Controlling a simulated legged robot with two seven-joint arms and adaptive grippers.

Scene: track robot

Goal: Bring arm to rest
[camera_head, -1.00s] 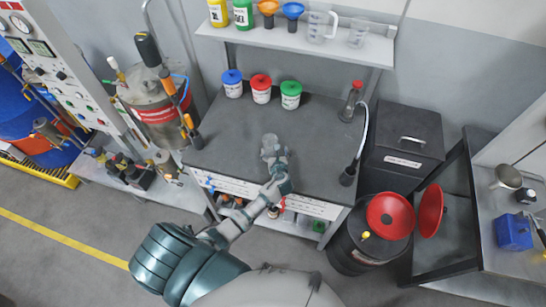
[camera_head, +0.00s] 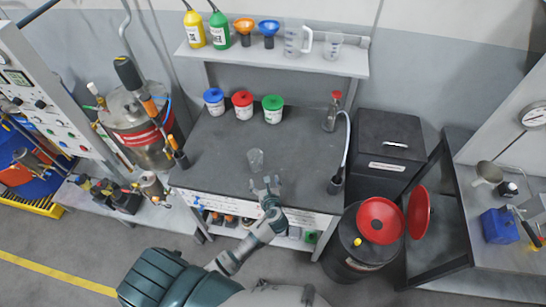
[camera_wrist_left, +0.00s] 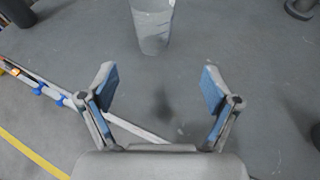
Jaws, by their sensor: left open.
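My left arm comes in from the lower left in the head view. Its gripper (camera_head: 266,184) is over the front part of the dark workbench (camera_head: 215,150). The gripper is open and empty, with its two blue-padded fingers apart in the left wrist view (camera_wrist_left: 160,92). A clear cup (camera_head: 256,160) stands on the bench just beyond the fingertips. It also shows in the left wrist view (camera_wrist_left: 153,25), ahead of the fingers and apart from them, its top cut off by the frame. My right gripper is not in view.
Blue (camera_head: 214,101), red (camera_head: 243,104) and green (camera_head: 272,109) lidded jars stand at the bench's back. A drum with a red funnel (camera_head: 380,220) stands right of the bench.

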